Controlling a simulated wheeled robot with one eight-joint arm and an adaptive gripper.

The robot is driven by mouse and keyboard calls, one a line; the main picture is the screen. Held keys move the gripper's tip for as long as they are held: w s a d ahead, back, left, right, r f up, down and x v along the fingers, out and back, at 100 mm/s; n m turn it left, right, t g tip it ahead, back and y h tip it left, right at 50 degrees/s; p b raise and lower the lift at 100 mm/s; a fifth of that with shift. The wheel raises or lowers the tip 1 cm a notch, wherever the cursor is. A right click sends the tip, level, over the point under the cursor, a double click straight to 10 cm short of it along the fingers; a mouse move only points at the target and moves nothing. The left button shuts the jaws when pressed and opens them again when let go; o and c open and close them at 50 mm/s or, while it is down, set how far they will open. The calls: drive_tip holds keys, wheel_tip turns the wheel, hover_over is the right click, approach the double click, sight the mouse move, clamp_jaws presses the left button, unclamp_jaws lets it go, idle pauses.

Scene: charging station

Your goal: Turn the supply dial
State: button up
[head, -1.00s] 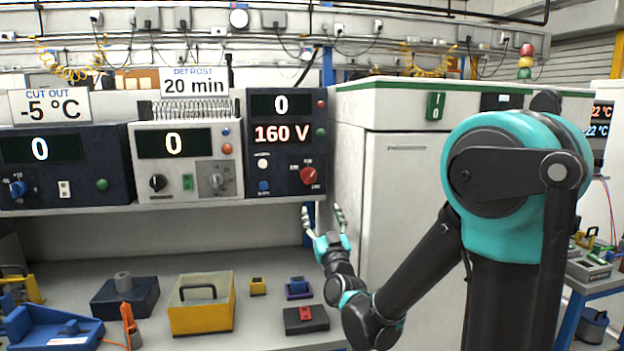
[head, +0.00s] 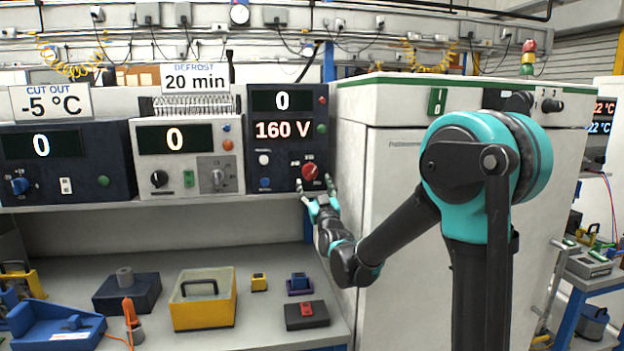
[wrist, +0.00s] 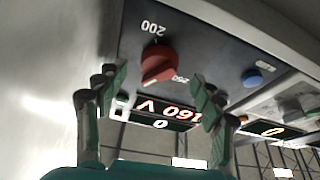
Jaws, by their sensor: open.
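The red dial (head: 311,171) sits at the lower right of the dark blue supply unit (head: 280,100), whose displays read 0 and 160 V. In the wrist view the red dial (wrist: 158,62) shows large, with printed marks 200 and 250 beside it. My gripper (head: 315,187) is open just below and in front of the dial. In the wrist view my gripper's fingers (wrist: 156,84) are spread, with the dial between and slightly beyond the tips. I cannot tell whether a finger touches it.
A blue button (head: 265,184) and a white button (head: 264,159) are left of the dial. A white cabinet (head: 390,200) stands close to the right. Below, the bench holds a yellow box (head: 203,312) and a black block with a red top (head: 307,315).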

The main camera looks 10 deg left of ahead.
sight(311, 176)
drive_tip(key=shift+x, duration=1.7)
drive_tip(key=c, duration=1.2)
